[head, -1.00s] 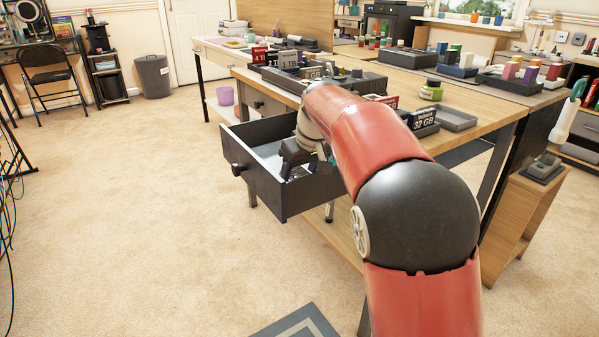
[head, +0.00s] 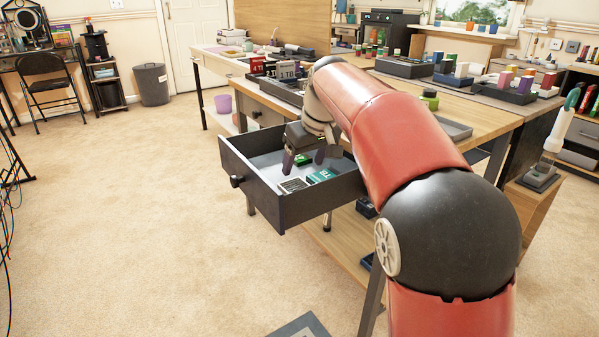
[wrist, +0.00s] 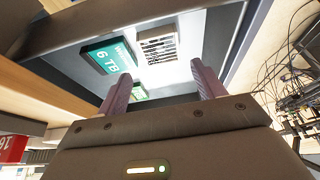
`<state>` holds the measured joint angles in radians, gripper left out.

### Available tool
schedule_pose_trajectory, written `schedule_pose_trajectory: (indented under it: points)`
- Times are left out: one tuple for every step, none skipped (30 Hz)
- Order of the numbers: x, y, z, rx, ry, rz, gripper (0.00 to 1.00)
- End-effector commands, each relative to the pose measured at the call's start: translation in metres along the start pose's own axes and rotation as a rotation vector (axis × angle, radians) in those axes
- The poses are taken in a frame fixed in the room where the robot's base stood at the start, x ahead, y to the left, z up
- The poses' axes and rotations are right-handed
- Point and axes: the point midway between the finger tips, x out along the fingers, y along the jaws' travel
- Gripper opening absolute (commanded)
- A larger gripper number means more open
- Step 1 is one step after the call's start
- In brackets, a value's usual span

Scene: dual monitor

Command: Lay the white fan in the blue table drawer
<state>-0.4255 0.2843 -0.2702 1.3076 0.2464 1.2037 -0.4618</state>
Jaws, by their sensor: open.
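The dark blue-grey table drawer (head: 282,212) is pulled open below the worktop. It also shows in the wrist view (wrist: 85,22). A small white piece with dark slats, which looks like the white fan (wrist: 158,45), lies on the pale drawer floor; in the head view the fan (head: 293,185) is near the drawer's front. My gripper (head: 304,163) is open above the drawer. In the wrist view its two fingers (wrist: 162,86) stand apart with nothing held between them, and the fan is beyond the fingertips, apart from them.
A teal 6 TB box (wrist: 106,60) lies beside the fan in the drawer, also visible in the head view (head: 321,176). A smaller green item (wrist: 139,92) lies near the left finger. Trays and boxes crowd the worktop (head: 485,120). The floor (head: 140,200) left of the drawer is clear.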

Motion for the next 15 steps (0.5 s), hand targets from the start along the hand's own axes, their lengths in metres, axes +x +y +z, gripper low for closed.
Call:
schedule_pose_trajectory:
  points:
    - [-0.012,0.0,-0.001,0.0,0.002,0.0,0.68]
    - [-0.017,0.0,-0.001,-0.001,0.003,0.0,0.68]
    - [-0.023,0.0,-0.001,-0.001,0.002,0.0,0.68]
    - [-0.027,0.0,-0.001,-0.001,0.002,-0.001,0.68]
    - [-0.03,0.0,-0.001,-0.001,0.002,0.0,0.68]
    - [-0.034,0.0,-0.001,0.0,0.001,-0.001,0.68]
    - [-0.036,0.0,0.0,0.0,0.0,-0.001,0.68]
    - [-0.037,0.0,0.0,0.0,0.0,-0.001,0.68]
    - [-0.039,0.0,0.0,0.0,0.0,0.0,0.68]
    - [-0.04,0.0,0.0,0.0,0.0,0.0,0.68]
    - [-0.041,0.0,0.0,0.0,0.0,0.0,0.68]
    - [-0.041,0.0,0.0,0.0,0.0,0.0,0.68]
    - [-0.041,0.0,0.001,0.001,0.0,0.0,0.68]
    - [-0.042,0.0,0.002,0.003,0.0,0.0,0.68]
    - [-0.045,0.002,0.006,0.012,0.002,0.001,0.68]
